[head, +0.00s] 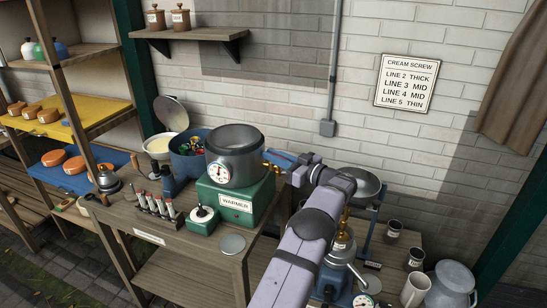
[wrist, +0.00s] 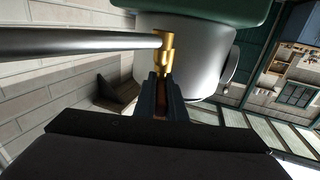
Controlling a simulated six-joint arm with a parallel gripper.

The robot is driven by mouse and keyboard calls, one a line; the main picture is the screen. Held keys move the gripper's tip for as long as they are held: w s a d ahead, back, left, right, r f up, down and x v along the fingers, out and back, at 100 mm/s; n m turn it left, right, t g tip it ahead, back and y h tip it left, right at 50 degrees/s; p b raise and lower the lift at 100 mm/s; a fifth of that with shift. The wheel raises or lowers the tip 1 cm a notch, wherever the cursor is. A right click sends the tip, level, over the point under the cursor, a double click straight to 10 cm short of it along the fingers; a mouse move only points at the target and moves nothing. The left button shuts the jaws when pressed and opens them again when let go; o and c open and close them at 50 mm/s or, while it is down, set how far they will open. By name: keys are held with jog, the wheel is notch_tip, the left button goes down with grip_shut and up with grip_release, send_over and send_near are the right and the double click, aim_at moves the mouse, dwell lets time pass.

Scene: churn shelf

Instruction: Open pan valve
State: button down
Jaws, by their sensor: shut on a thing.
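The grey metal pan (head: 236,150) sits on the green warmer (head: 237,203) and carries a round dial gauge on its front. The brass pan valve (head: 269,167) sticks out from the pan's right side. My gripper (head: 283,161) is at the valve, its arm reaching in from the lower right. In the wrist view, my gripper's dark jaws (wrist: 161,88) are close together right at the brass valve (wrist: 167,48). The jaws are shut on the valve, and they hide most of the part they hold. The pale pan body (wrist: 195,60) is just behind.
A grey pipe (wrist: 80,42) runs to the valve in the wrist view. A blue tub (head: 188,158) stands left of the pan, and a rack of vials (head: 158,208) is in front. A metal bowl (head: 362,183) on a blue stand is behind my arm. A sign (head: 406,83) hangs on the wall.

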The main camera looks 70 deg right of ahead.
jog(key=shift+r+n+y, duration=0.3)
jog(key=shift+n+y, duration=0.1)
jog(key=shift+y, duration=0.2)
jog(key=c, duration=2.1)
grip_release()
jog(key=shift+w+f, duration=0.1)
notch_tip(320, 180, up, 10)
jog(key=shift+b, duration=0.6)
